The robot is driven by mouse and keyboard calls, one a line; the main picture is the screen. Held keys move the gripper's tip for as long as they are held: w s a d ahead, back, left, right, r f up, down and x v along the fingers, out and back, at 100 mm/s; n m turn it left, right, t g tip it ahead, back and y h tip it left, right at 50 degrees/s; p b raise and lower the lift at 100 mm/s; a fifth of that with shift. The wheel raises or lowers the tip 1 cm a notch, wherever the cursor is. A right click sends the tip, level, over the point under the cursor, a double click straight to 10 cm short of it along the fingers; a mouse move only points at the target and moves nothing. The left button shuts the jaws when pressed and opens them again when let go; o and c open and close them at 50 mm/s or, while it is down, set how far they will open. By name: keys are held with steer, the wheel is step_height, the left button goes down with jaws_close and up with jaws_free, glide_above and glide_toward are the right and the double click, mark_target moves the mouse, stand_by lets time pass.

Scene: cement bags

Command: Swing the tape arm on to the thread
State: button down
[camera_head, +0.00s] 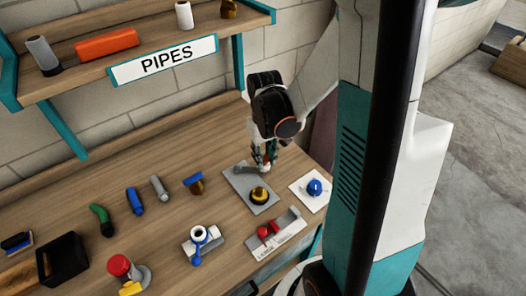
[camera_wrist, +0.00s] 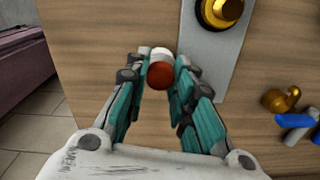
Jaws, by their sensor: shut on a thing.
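A grey plate (camera_head: 238,181) lies on the bench and carries a brass thread (camera_head: 259,194) with a dark ring round it. In the wrist view the thread (camera_wrist: 220,10) shows at the top edge, on its grey plate (camera_wrist: 207,45). My gripper (camera_head: 268,162) points down at the plate's far right side. In the wrist view my gripper (camera_wrist: 160,72) is shut on a short white and red-brown cylinder (camera_wrist: 160,75), apparently the end of the tape arm. It is to the lower left of the thread there, apart from it. The rest of the arm is largely hidden.
A white plate with a blue part (camera_head: 315,187) lies to the right. A red-handled fixture (camera_head: 268,230) and a white fitting with a blue handle (camera_head: 198,238) stand in front. A brass tap (camera_head: 195,184) is left. The PIPES shelf (camera_head: 163,60) overhangs the back left.

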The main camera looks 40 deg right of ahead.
mark_target(257, 171)
steer(key=s+m, duration=0.1)
steer(key=a+m, duration=0.1)
steer(key=shift+s+a+m, duration=0.25)
steer(key=shift+s+m, duration=0.1)
steer(key=shift+m, duration=0.05)
steer(key=a+m, duration=0.1)
steer(key=s+m, duration=0.1)
steer(key=shift+a+m+b, duration=0.35)
steer(key=shift+m+b, duration=0.05)
steer(key=shift+s+a+m, duration=0.2)
steer(key=shift+a+m, duration=0.25)
steer(key=shift+m, duration=0.15)
steer(key=shift+s+a+m, duration=0.15)
steer(key=shift+a+m, duration=0.25)
steer(key=shift+m, duration=0.2)
steer(key=shift+s+a+m, duration=0.15)
steer(key=shift+a+m, duration=0.8)
steer(key=shift+m, duration=0.45)
steer(key=c, duration=1.3)
jaws_free()
steer(key=shift+a, duration=0.1)
steer(key=shift+c, duration=0.2)
